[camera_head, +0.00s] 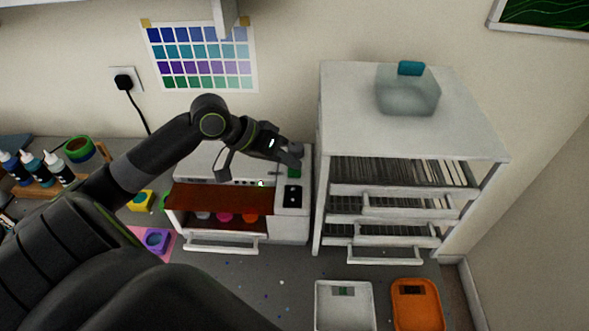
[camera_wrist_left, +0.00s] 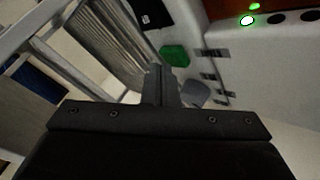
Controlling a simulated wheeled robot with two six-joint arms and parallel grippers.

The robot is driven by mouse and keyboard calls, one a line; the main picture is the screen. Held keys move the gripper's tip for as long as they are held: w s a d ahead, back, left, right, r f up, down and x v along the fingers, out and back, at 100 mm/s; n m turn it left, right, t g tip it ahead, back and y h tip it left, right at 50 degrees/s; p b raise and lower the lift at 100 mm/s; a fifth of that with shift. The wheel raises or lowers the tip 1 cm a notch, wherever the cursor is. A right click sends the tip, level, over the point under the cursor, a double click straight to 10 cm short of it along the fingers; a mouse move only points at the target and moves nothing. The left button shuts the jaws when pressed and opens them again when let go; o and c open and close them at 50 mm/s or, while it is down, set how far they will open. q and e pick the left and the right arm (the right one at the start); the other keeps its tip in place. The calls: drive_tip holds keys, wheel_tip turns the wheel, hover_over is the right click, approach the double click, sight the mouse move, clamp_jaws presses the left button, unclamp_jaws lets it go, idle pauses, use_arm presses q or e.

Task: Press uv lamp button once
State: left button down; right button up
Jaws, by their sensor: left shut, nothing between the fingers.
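The UV lamp (camera_head: 289,227) is a white box with a red-brown front window, and several coloured pieces sit inside it. A green button (camera_head: 294,173) is on its right-hand top part, behind a black panel (camera_head: 292,197). The button also shows in the left wrist view (camera_wrist_left: 174,56), just beyond my fingertips. My left gripper (camera_head: 295,155) is shut and empty, over the lamp's right end by the button. In the left wrist view its closed fingers (camera_wrist_left: 163,84) appear slightly short of the button. I cannot tell whether they touch it. My right gripper is not in view.
A white rack (camera_head: 400,147) with drawers stands close to the lamp's right, with a clear container (camera_head: 408,94) on top. A white tray (camera_head: 344,306) and an orange tray (camera_head: 416,304) lie in front. Bottles (camera_head: 34,168) stand at left.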

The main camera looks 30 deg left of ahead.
sight(289, 172)
use_arm(q)
drive_tip(key=shift+f, duration=0.4)
idle(0.6)
drive_tip(key=shift+r+p, duration=0.85)
drive_tip(key=shift+p, duration=0.1)
wheel_tip(289, 172, up, 5)
drive_tip(key=p, duration=0.5)
drive_tip(key=shift+r, duration=0.1)
idle(0.4)
